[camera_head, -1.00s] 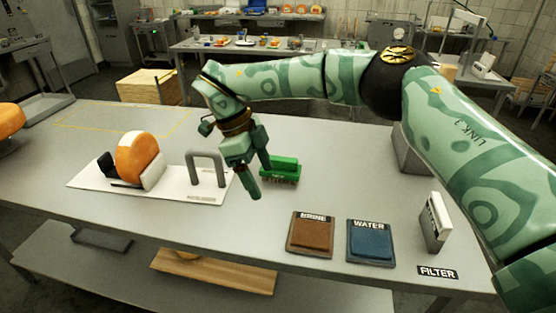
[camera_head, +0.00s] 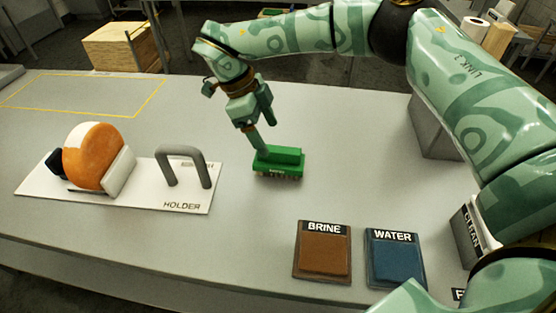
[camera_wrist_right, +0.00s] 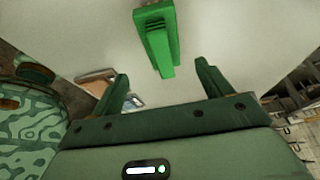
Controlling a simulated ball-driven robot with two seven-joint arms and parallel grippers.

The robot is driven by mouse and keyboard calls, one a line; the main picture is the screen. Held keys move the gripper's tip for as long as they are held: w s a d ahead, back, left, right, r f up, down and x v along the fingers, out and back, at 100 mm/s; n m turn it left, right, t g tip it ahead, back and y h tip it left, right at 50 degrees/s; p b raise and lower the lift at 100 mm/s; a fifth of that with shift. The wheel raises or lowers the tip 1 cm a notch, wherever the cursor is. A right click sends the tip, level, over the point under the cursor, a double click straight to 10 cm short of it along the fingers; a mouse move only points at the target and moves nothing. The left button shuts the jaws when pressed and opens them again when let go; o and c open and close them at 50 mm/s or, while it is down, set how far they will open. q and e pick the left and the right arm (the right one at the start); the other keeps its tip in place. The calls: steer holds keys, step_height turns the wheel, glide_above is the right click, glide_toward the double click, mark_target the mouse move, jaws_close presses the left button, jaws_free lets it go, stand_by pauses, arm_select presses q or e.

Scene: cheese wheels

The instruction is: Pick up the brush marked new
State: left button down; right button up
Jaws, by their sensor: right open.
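A green brush (camera_head: 285,155) with pale bristles lies on the grey table; a small label on its side is too small to read. In the right wrist view the brush (camera_wrist_right: 160,42) sits ahead of the jaws, roughly centred between them. My right gripper (camera_head: 265,138) is open and just above the brush in the head view, with one finger overlapping its left end; I cannot tell whether they touch. In the wrist view both fingers of the right gripper (camera_wrist_right: 162,78) are apart with nothing between them. My left gripper is not in view.
A white holder board (camera_head: 150,198) with a grey handle (camera_head: 183,154) and an orange-and-white cheese wheel (camera_head: 93,160) stands left. The brown BRINE pad (camera_head: 322,255) and blue WATER pad (camera_head: 395,260) lie in front. A CLEAN-marked block (camera_head: 470,240) is right. Bare table surrounds the brush.

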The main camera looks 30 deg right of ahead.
mark_target(278, 149)
steer(key=x, duration=0.3)
steer(key=shift+d+f, duration=0.1)
steer(key=shift+f, duration=0.2)
steer(key=shift+s+d+f+b, duration=0.15)
steer(key=shift+f+b, duration=0.15)
steer(key=shift+f, duration=0.1)
steer(key=x, duration=0.1)
steer(key=b+x, duration=0.1)
steer(key=x, duration=0.3)
steer(key=shift+d+f+b, duration=0.1)
steer(key=shift+d+b, duration=0.2)
steer(key=shift+d, duration=0.05)
steer(key=shift+a, duration=0.1)
steer(key=c, duration=1.2)
steer(key=shift+o, duration=0.2)
steer(key=shift+r, duration=0.25)
